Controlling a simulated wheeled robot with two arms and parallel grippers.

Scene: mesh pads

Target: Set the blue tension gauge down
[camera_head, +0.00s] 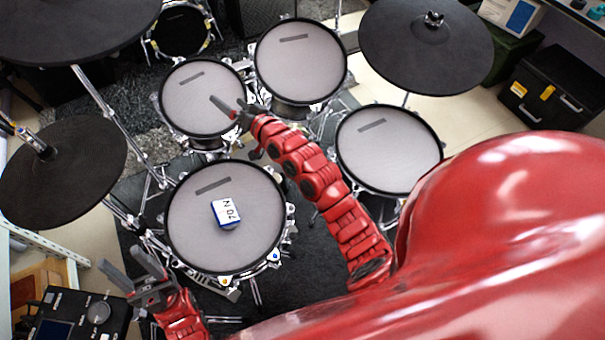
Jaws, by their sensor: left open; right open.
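The blue tension gauge (227,212), a small blue box with a white top marked with dark characters, rests on the mesh pad of the near-left drum (190,235). Nothing holds it. My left gripper (127,267) is open and empty, to the lower left of that drum and apart from the gauge. My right gripper (226,110) is over the middle-left drum (185,94), above and apart from the gauge; it is open, with one finger pointing to the upper left and the other hard to make out.
Other mesh drums stand at the upper middle (300,70) and at the right (385,155). Dark cymbal pads (65,170) hang at the left, and another (425,55) at the upper right. A drum module (75,318) sits at the lower left. A black case (555,85) stands far right.

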